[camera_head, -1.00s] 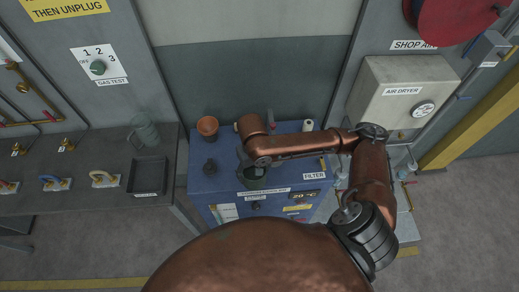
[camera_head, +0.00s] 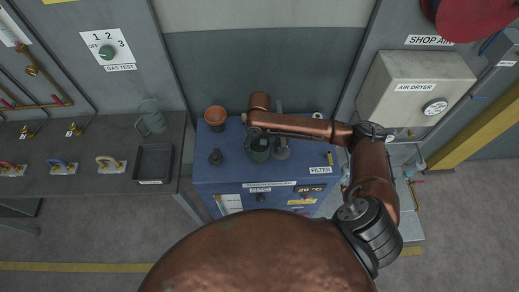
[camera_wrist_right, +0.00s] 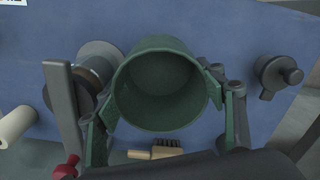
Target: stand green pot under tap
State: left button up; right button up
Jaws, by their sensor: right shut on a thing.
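The green pot (camera_head: 258,150) is over the blue cabinet's top in the head view, its open mouth up. In the right wrist view the green pot (camera_wrist_right: 160,90) fills the middle and looks empty inside. My right gripper (camera_wrist_right: 167,112) is shut on it, with a finger at each side of the wall. A grey fitting (camera_head: 281,148), seemingly the tap, stands close to the right of the pot. It also shows at the left in the wrist view (camera_wrist_right: 64,105). I cannot tell whether its outlet is over the pot or whether the pot touches the cabinet. My left gripper is out of view.
On the blue cabinet (camera_head: 235,178) stand a terracotta pot (camera_head: 215,118) and a dark knobbed fitting (camera_head: 216,157). A brush (camera_wrist_right: 160,150) and a pale roll (camera_wrist_right: 16,126) lie nearby. Left is a grey bench with a black tray (camera_head: 153,163) and a grey-green jug (camera_head: 151,117).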

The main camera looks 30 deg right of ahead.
aim_at(259, 151)
jog(key=shift+w+d+f, duration=0.1)
jog(key=shift+w+f, duration=0.2)
jog(key=shift+f, duration=1.5)
jog(key=o, duration=0.9)
jog(key=shift+f, duration=0.15)
